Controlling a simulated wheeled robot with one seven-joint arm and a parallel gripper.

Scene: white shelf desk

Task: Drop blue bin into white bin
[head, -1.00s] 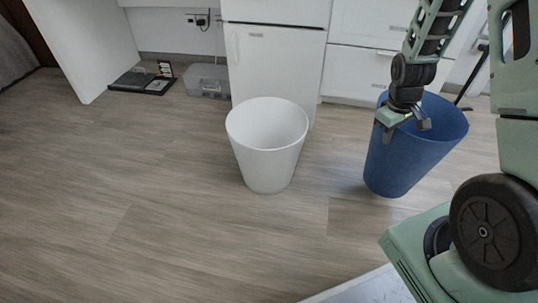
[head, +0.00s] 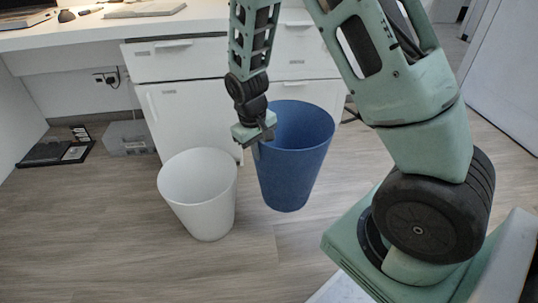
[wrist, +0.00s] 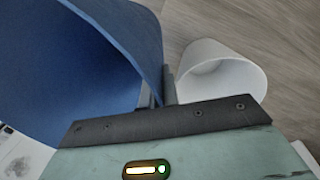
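The blue bin (head: 291,165) hangs upright to the right of the white bin in the head view. Its underside looks raised above the floor. My gripper (head: 256,142) is shut on the left part of its rim. In the wrist view the blue bin (wrist: 110,45) fills the upper left, with its wall between my gripper's fingers (wrist: 163,88). The white bin (head: 199,200) stands upright on the floor, open at the top, and looks empty. It also shows in the wrist view (wrist: 222,75), right of the fingers.
A white desk (head: 110,35) with drawers and a cabinet (head: 185,115) stands behind the bins. A grey box (head: 128,137) and a dark flat item (head: 55,152) lie on the floor at the left. The floor (head: 90,235) at the front left is clear.

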